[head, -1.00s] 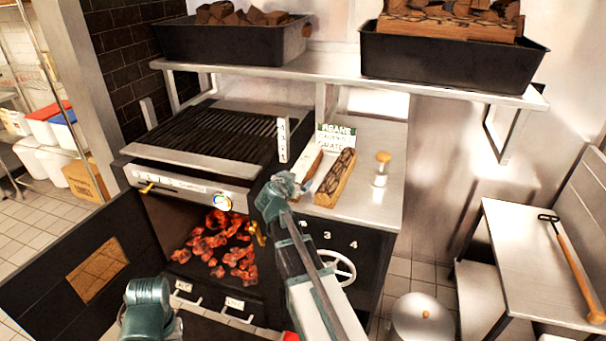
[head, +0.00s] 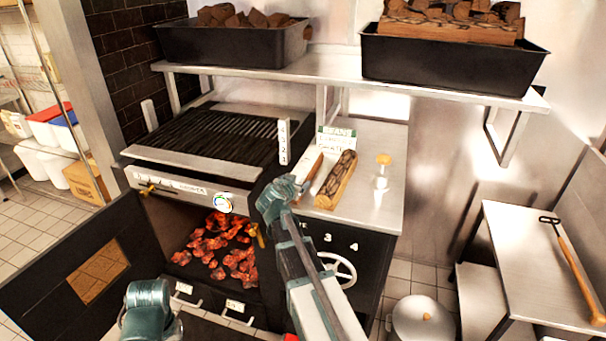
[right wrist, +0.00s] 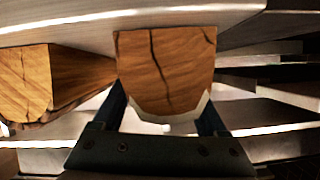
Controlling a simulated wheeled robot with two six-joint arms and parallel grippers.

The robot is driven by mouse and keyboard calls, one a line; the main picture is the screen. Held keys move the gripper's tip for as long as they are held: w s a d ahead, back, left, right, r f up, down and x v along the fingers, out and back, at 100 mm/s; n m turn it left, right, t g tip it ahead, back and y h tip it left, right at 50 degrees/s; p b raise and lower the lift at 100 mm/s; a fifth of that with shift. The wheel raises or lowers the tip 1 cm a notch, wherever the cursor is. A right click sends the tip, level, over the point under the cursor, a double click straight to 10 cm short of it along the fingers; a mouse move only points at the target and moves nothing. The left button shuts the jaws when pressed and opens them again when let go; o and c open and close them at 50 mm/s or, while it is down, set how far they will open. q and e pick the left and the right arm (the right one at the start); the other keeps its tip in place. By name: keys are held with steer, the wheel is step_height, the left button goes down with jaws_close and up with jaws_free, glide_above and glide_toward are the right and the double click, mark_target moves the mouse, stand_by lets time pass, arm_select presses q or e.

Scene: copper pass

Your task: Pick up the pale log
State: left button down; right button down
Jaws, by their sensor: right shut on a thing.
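The pale log (head: 313,168) is on the left of two logs at the counter beside the grill, partly hidden by my right wrist in the head view. My right gripper (right wrist: 167,112) is shut on it; the right wrist view shows the split brown end face of the pale log (right wrist: 167,70) between the fingers, with a whitish bark edge. Whether it touches the counter is unclear. The second log (head: 337,180), with dark patterned bark, lies just to its right; its end also shows at the left of the wrist view (right wrist: 25,85). My left gripper is out of view.
A lettered sign (head: 335,138) stands behind the logs. A wooden-knobbed item (head: 382,170) stands right on the steel counter (head: 378,210). The grill (head: 210,135) and glowing coals (head: 220,245) are left. A shelf (head: 335,68) with wood-filled trays hangs above.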

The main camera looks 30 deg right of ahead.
steer(key=shift+r, duration=0.15)
step_height(320, 180, up, 10)
steer(key=p, duration=1)
